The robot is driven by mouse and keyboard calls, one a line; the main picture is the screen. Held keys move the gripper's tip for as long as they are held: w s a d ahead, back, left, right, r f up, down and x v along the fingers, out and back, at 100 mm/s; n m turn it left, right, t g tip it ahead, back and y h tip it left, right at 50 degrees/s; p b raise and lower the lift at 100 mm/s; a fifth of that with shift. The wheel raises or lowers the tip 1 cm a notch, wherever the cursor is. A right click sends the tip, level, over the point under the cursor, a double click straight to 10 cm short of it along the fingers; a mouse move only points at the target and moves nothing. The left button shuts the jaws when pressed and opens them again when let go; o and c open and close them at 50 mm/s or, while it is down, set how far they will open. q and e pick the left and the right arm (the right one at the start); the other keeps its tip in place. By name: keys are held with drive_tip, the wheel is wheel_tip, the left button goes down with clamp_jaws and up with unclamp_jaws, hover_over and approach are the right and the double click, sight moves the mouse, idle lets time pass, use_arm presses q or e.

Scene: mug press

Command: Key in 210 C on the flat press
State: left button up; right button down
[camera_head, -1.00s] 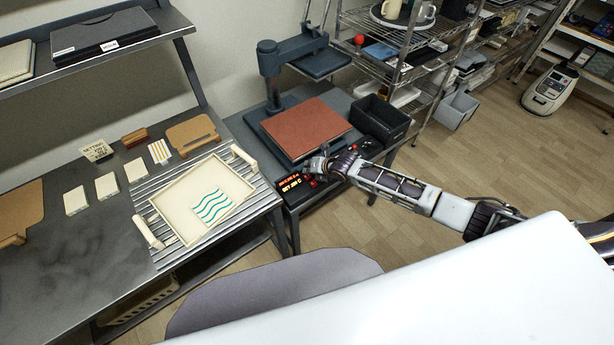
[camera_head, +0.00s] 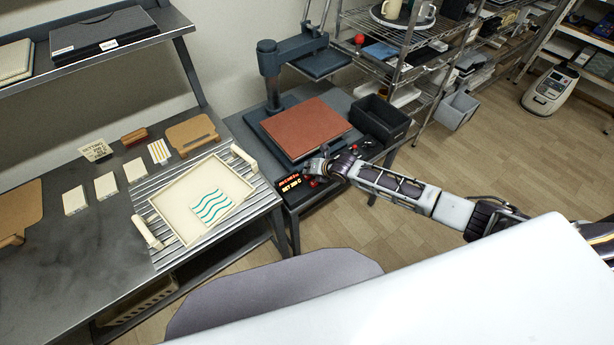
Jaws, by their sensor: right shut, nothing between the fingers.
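The flat press (camera_head: 270,60) stands on the dark side table, with its upper plate swung up and back from the red-brown pad (camera_head: 306,129). Its control box (camera_head: 297,188) sits in front of the pad. The lit display (camera_head: 290,183) shows "SET" and a number in amber, with a red line above it; the digits are too small to read surely. My right gripper (camera_head: 317,170) is shut and empty, pointing down at the box just right of the display, by a red button (camera_head: 313,183). I cannot tell if it touches. My left gripper is not in view.
A cream tray (camera_head: 172,207) with a wavy-striped sheet (camera_head: 211,205) lies on the ribbed bench area at left. A setting card (camera_head: 96,150) stands behind several pale blocks. A dark bin (camera_head: 379,120) is right of the press. A wire rack stands behind.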

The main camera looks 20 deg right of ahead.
drive_tip(key=shift+f, duration=0.5)
idle(0.8)
drive_tip(key=shift+r, duration=0.15)
drive_tip(key=shift+r+p, duration=0.6)
drive_tip(key=shift+r, duration=0.2)
idle(0.3)
drive_tip(key=shift+r+p, duration=2.25)
drive_tip(key=shift+r, duration=0.3)
drive_tip(key=shift+f, duration=0.1)
